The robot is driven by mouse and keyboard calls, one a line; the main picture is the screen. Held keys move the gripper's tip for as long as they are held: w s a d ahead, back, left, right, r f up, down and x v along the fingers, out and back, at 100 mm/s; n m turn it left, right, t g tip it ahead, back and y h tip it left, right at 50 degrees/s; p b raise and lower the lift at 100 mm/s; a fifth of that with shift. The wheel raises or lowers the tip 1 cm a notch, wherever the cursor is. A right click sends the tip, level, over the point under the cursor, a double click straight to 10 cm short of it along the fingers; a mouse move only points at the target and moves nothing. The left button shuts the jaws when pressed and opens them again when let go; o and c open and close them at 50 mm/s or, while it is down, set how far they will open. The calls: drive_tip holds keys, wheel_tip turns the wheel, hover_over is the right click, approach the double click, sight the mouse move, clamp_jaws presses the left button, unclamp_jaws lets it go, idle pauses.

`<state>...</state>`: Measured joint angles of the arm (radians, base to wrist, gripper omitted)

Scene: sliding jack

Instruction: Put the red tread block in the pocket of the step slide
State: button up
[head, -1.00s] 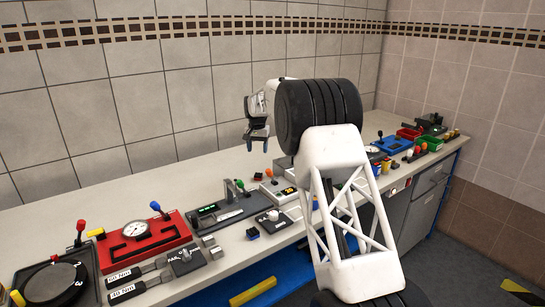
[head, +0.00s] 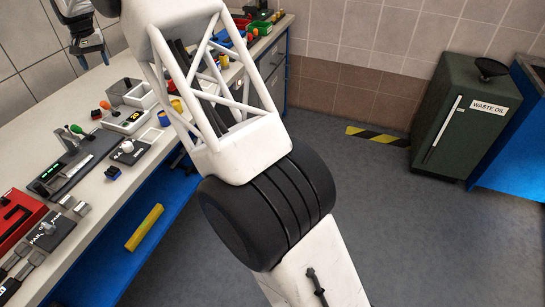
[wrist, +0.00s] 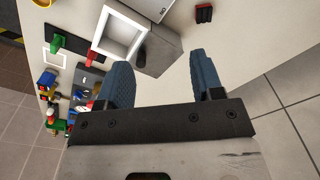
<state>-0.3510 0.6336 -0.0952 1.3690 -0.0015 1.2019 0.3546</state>
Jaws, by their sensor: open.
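A small dark-red ridged block, which I take for the red tread block (wrist: 204,13), lies on the bench near the top of the wrist view. It also shows small in the head view (head: 105,104). A white square frame around a recess, probably the step slide and its pocket (wrist: 103,53), is left of it; a grey metal part (wrist: 165,52) adjoins it. The frame also shows in the head view (head: 140,97). My gripper (wrist: 160,76) is open and empty, its blue fingers apart above the bench. In the head view my gripper (head: 88,48) hangs over the bench's back.
A green knob (wrist: 57,46) and a red knob (wrist: 92,58) stand beside the frame. Several coloured parts crowd the wrist view's left. A yellow bar (head: 145,227) lies on the blue lower shelf. A green waste-oil cabinet (head: 463,115) stands on the floor at right.

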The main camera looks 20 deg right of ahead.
drive_tip(key=s+d+r, duration=0.4)
drive_tip(key=s+d, duration=0.4)
drive_tip(key=s, duration=0.2)
drive_tip(key=s+d+r+t, duration=0.1)
drive_tip(key=s+d+r, duration=0.3)
drive_tip(key=s+d, duration=0.5)
drive_tip(key=s+d+r, duration=0.5)
drive_tip(key=s+d, duration=0.1)
drive_tip(key=s, duration=0.4)
drive_tip(key=s+d+f, duration=0.3)
drive_tip(key=s+d, duration=0.1)
drive_tip(key=s, duration=0.8)
drive_tip(key=s+d+f, duration=0.4)
drive_tip(key=s, duration=0.9)
drive_tip(key=s+d+f+t, duration=0.1)
drive_tip(key=s+d+f, duration=0.3)
drive_tip(key=s, duration=0.9)
drive_tip(key=shift+d+f, duration=0.25)
drive_tip(key=shift+d, duration=0.1)
drive_tip(key=shift+o, duration=0.5)
drive_tip(key=shift+w+r, duration=0.1)
drive_tip(key=shift+w, duration=0.1)
